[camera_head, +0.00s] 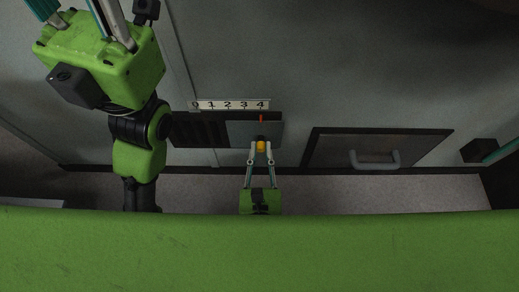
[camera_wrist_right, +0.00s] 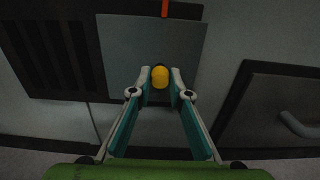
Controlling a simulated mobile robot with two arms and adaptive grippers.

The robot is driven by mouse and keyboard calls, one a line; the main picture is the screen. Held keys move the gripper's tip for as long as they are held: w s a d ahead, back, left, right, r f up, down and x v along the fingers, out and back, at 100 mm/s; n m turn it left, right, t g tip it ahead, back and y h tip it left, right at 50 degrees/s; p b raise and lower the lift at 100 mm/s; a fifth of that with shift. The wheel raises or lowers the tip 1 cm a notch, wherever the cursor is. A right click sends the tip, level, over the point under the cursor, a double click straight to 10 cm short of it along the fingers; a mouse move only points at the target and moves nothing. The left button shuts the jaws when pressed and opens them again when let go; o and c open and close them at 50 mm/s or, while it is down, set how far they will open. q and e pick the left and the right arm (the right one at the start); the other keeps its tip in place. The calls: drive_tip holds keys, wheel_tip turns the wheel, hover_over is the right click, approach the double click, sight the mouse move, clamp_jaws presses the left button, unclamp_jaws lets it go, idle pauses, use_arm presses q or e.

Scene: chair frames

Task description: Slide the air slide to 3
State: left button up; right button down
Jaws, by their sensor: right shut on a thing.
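The air slide is a grey plate (camera_head: 240,130) in a dark wall track, with a yellow knob (camera_head: 261,146) and a red pointer (camera_head: 262,119). The pointer stands under the 4 on the white number strip (camera_head: 228,105). My right gripper (camera_head: 260,149) is shut on the yellow knob. In the right wrist view the knob (camera_wrist_right: 160,76) sits between the fingertips, below the plate's (camera_wrist_right: 125,45) middle.
Dark vent slots (camera_head: 197,130) lie left of the plate. A framed panel (camera_head: 335,148) with a grey handle (camera_head: 375,163) is to the right, and a dark box (camera_head: 480,150) further right. The grey wall above the strip is clear.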

sight(247, 136)
drive_tip(key=shift+s+a, duration=0.1)
drive_tip(key=shift+s, duration=0.05)
drive_tip(key=shift+a+b, duration=0.85)
drive_tip(key=shift+a, duration=1)
drive_tip(key=c, duration=1.8)
unclamp_jaws()
drive_tip(key=shift+c, duration=0.2)
drive_tip(key=shift+s+d+f, duration=0.1)
drive_tip(key=shift+s, duration=4.05)
